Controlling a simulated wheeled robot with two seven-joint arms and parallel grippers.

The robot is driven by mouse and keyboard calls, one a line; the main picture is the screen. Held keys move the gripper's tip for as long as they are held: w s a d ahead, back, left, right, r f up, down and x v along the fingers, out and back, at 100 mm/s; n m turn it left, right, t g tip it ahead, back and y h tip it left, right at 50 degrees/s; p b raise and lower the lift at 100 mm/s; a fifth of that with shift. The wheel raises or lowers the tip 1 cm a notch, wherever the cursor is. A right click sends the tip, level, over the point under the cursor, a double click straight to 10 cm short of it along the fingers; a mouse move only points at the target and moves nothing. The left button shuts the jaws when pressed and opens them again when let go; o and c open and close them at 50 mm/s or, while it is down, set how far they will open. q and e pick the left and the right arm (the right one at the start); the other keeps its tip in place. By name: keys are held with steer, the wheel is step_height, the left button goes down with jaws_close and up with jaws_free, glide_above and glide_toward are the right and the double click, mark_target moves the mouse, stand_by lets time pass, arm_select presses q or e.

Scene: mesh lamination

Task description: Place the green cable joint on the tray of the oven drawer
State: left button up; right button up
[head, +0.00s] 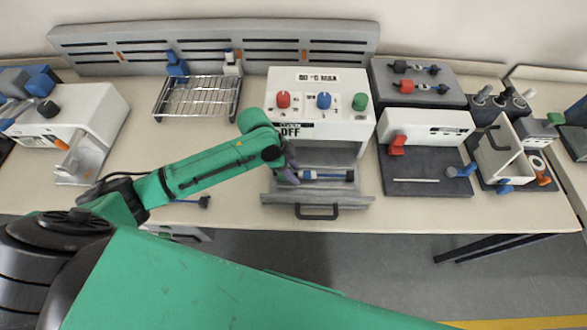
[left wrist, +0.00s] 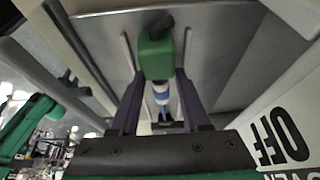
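The green cable joint has a green block end with a black tip (left wrist: 157,55) and a blue and white shaft. In the head view its shaft (head: 325,175) lies sideways over the open oven drawer (head: 318,207); its green end is hidden behind my left gripper. My left gripper (head: 290,174) reaches in from the left over the drawer. In the left wrist view its purple fingers (left wrist: 160,85) stand on both sides of the green block and appear closed on it. I cannot tell whether the joint touches the tray. My right gripper is not in view.
The white oven (head: 318,105) with red, blue and green knobs stands behind the drawer. A wire rack (head: 198,97) is at the left. A dark-based press (head: 425,185) is close on the right. The drawer handle (head: 317,213) projects at the table's front edge.

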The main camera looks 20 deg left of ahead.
arm_select(q)
steer(key=shift+o, duration=1.2)
steer(key=shift+r, duration=0.15)
steer(key=v, duration=1.3)
steer(key=shift+d, duration=0.25)
